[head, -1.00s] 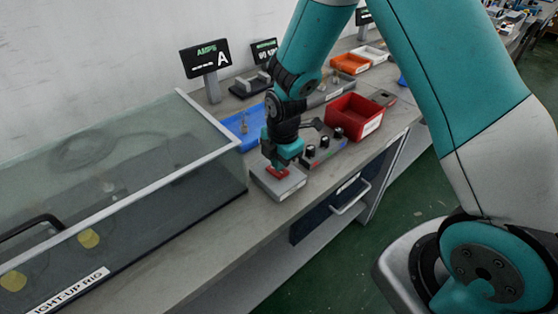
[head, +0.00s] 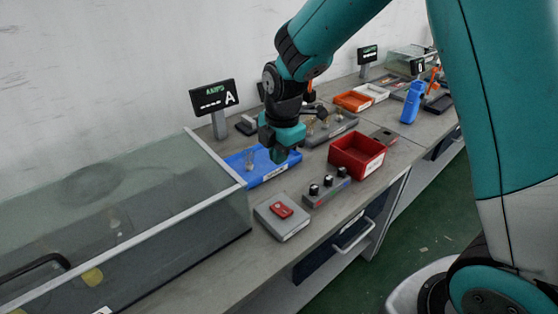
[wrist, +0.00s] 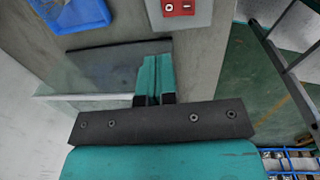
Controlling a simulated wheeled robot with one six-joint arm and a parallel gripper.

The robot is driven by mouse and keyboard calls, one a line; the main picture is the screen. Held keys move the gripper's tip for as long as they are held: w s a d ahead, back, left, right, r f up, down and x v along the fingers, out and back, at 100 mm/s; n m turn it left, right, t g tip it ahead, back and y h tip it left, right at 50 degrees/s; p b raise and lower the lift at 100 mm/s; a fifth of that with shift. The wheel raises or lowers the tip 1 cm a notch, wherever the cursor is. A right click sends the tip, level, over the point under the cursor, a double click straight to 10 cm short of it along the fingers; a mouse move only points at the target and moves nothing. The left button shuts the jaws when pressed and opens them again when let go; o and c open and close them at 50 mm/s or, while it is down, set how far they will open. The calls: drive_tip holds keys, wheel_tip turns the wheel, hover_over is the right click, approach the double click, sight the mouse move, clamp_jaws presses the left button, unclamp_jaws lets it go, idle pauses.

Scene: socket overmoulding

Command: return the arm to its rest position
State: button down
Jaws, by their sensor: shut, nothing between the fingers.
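My gripper (head: 281,153) is in the air above the bench in the head view, near the blue tray (head: 262,172). In the wrist view my gripper (wrist: 156,62) shows its teal fingers together with nothing between them. A grey box with a red switch (head: 282,211) lies on the bench in front of my gripper and apart from it. The red switch also shows at the top of the wrist view (wrist: 180,7).
The clear-covered rig (head: 90,220) fills the left. A knob panel (head: 326,187), a red bin (head: 357,155), an orange tray (head: 352,101) and a display marked A (head: 213,96) stand around the bench. The bench front strip is bare.

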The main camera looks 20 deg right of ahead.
idle(0.3)
drive_tip(key=s+a+r+m+y, duration=0.1)
drive_tip(key=s+r+m, duration=0.3)
drive_tip(key=s, duration=0.4)
drive_tip(key=s+a+r+m+y, duration=0.1)
drive_tip(key=s+a+r+m, duration=0.2)
drive_tip(key=s, duration=0.5)
drive_tip(key=s+a+r+m+g+y, duration=0.1)
drive_tip(key=s+a+r+m+y, duration=0.1)
drive_tip(key=s+r+m, duration=0.3)
drive_tip(key=s+m, duration=0.2)
drive_tip(key=s, duration=0.2)
drive_tip(key=shift+a, duration=0.35)
drive_tip(key=shift+r, duration=0.1)
